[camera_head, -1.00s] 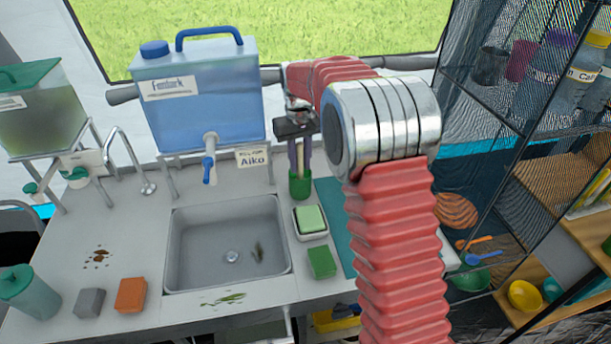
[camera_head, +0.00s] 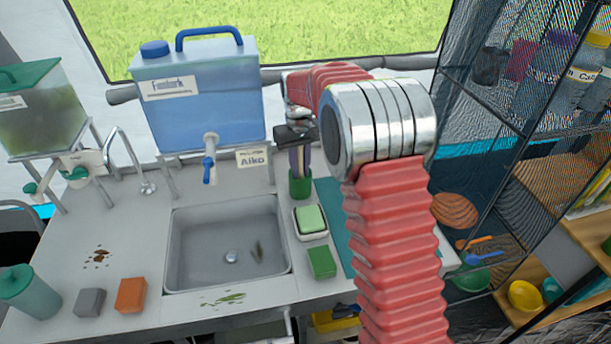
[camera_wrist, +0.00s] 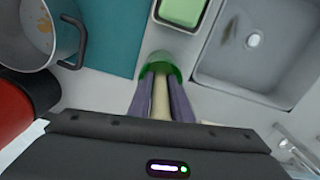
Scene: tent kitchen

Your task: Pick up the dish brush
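The dish brush stands in a green cup (camera_head: 300,184) on the counter, right of the sink. Its beige handle (camera_wrist: 161,102) rises from the cup in the wrist view; its lower end is hidden inside. My gripper (camera_head: 300,166) reaches down over the cup from above. In the wrist view its two purple-grey fingers (camera_wrist: 161,88) lie along both sides of the handle with no clear gap, so it appears shut on the brush. The fingertips are at the cup's rim (camera_wrist: 160,68). The brush still sits in the cup.
The sink (camera_head: 228,240) is to the left. A blue water tank (camera_head: 200,95) stands behind left. In the wrist view a metal pot (camera_wrist: 40,40) is nearby.

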